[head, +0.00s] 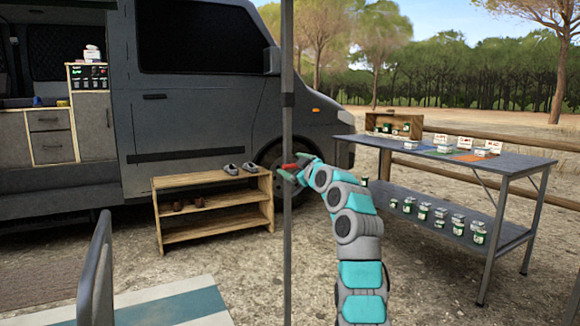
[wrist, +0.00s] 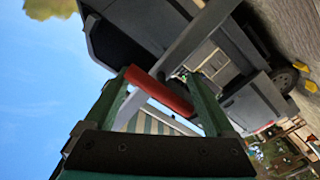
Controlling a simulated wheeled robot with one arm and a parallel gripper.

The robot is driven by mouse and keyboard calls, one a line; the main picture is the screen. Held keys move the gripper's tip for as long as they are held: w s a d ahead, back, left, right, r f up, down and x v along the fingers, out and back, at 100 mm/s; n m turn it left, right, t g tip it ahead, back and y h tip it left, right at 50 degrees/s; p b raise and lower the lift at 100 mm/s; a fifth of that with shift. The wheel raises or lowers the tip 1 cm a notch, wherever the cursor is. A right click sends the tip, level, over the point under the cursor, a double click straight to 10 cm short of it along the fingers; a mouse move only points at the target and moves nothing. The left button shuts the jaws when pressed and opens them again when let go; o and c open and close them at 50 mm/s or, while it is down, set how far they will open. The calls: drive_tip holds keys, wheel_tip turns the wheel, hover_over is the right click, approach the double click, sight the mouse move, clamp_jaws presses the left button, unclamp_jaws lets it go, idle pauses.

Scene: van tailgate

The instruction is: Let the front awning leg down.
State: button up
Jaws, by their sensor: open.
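The front awning leg (head: 287,130) is a thin grey upright pole in the middle of the head view. In the wrist view the leg (wrist: 193,42) runs diagonally as a grey bar. A red lever (head: 289,166) sits at the leg, about halfway up the head view. My gripper (head: 292,174) is at the leg beside this lever. In the wrist view, my gripper (wrist: 165,82) is open, with its green fingers spread and the red lever (wrist: 160,92) lying across the gap between them. I cannot tell whether the fingers touch it. The leg's foot is not clearly visible.
A grey van (head: 200,100) stands behind. A wooden shoe rack (head: 215,181) with shoes is left of the leg. A metal table (head: 510,165) with cards and jars stands right. A grey chair back (head: 97,270) and striped mat (head: 180,305) are at front left.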

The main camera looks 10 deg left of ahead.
drive_tip(key=shift+v, duration=0.9)
drive_tip(key=b+v, duration=0.2)
drive_tip(key=b, duration=0.1)
drive_tip(key=shift+s+d, duration=0.25)
